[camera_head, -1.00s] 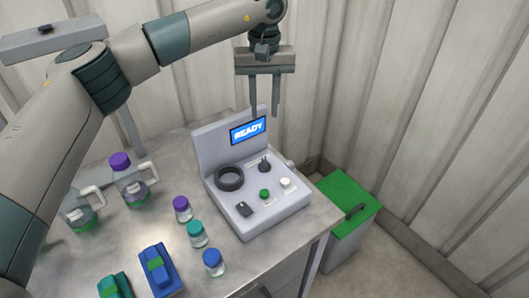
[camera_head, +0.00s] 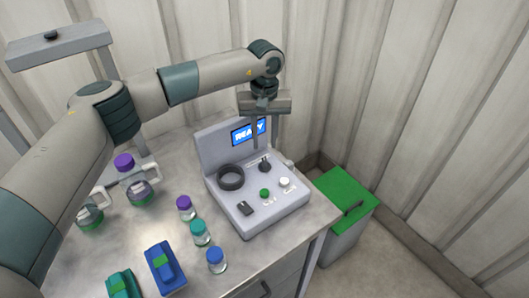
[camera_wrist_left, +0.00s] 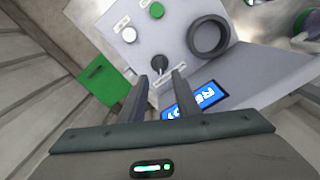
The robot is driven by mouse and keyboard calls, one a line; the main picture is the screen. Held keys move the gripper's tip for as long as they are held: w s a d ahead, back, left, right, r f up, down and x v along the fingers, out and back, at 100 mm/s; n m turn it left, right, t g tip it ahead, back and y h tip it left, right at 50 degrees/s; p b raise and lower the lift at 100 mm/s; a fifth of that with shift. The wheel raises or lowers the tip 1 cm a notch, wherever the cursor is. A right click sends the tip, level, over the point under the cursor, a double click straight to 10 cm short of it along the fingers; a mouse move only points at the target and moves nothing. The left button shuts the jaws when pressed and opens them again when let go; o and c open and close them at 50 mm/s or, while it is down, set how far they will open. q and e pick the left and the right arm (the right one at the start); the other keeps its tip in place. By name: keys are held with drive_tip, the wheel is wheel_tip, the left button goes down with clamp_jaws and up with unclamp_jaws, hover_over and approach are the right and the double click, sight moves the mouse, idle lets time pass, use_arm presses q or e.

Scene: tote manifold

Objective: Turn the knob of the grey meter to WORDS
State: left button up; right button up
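The grey meter (camera_head: 262,208) stands on the metal table, its raised back panel carrying a blue screen (camera_head: 248,132) that reads READY. Its dark knob (camera_head: 265,164) sits on the sloped top; the small labels around it are too small to read. My left gripper (camera_head: 257,148) points down above the knob and partly covers the screen. In the left wrist view the gripper's two fingers (camera_wrist_left: 161,76) are apart, with the knob (camera_wrist_left: 159,63) just beyond their tips and nothing held. My right gripper is not in view.
The meter also bears a black ring (camera_head: 230,177), a green button (camera_head: 264,193), a white button (camera_head: 284,182) and a dark switch (camera_head: 245,208). Several small capped jars stand to its left, with a blue device (camera_head: 165,268). A green-lidded bin (camera_head: 347,196) stands right of the table.

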sight(265, 161)
use_arm(q)
wheel_tip(265, 161, down, 6)
drive_tip(key=shift+f+p, duration=0.15)
drive_tip(key=shift+p, duration=0.95)
drive_tip(key=shift+f, duration=0.55)
drive_tip(key=shift+c, duration=0.6)
clamp_jaws()
